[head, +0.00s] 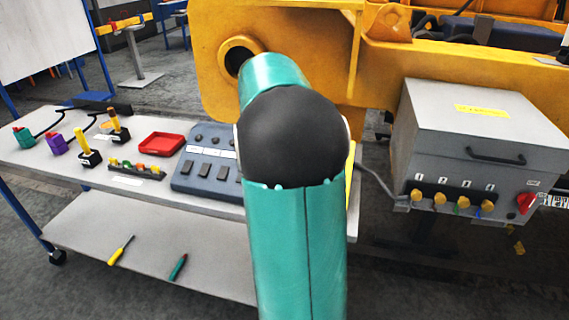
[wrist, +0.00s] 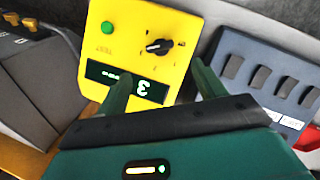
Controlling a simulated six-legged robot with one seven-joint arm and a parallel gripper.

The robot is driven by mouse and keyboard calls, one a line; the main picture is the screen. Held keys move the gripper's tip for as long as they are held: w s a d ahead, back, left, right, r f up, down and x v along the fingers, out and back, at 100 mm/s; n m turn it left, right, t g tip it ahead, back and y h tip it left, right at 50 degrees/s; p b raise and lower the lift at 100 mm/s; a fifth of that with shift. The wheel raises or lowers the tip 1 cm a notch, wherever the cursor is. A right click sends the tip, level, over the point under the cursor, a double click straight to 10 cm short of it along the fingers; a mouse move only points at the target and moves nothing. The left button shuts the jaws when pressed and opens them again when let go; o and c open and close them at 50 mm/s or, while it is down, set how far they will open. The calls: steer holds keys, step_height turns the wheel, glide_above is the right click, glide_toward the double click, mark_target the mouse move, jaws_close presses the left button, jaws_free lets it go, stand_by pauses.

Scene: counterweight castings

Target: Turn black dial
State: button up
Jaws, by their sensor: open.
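The black dial (wrist: 159,46) is a knob with a white pointer mark on the yellow panel (wrist: 187,22), seen in the wrist view. Small marks surround it. In the head view my arm hides the dial and most of the yellow panel (head: 350,172).
A grey-blue switch panel (head: 207,163) stands beside the yellow panel on the cart (head: 225,207). A red tray (head: 161,144) and several connectors lie to the left. A grey box (head: 480,150) with a red knob (head: 526,202) is at right. A large yellow casting (head: 220,20) stands behind.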

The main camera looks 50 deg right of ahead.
steer(key=v, duration=0.4)
stand_by(0.5)
steer(key=s+a+r+n+t, duration=0.1)
steer(key=s+a+n+t, duration=0.15)
steer(key=a, duration=1.25)
steer(key=s+a+n+t, duration=0.1)
steer(key=a+n+t, duration=0.2)
steer(key=a, duration=1.2)
steer(key=s+a+f+n+t+y, duration=0.2)
steer(key=s+a+f, duration=0.2)
steer(key=s+a, duration=0.2)
steer(key=a, duration=0.2)
steer(key=shift+s+a, duration=0.3)
steer(key=shift+a, duration=0.05)
steer(key=shift+f+n, duration=0.15)
steer(key=shift+n, duration=0.1)
steer(key=shift+c, duration=0.2)
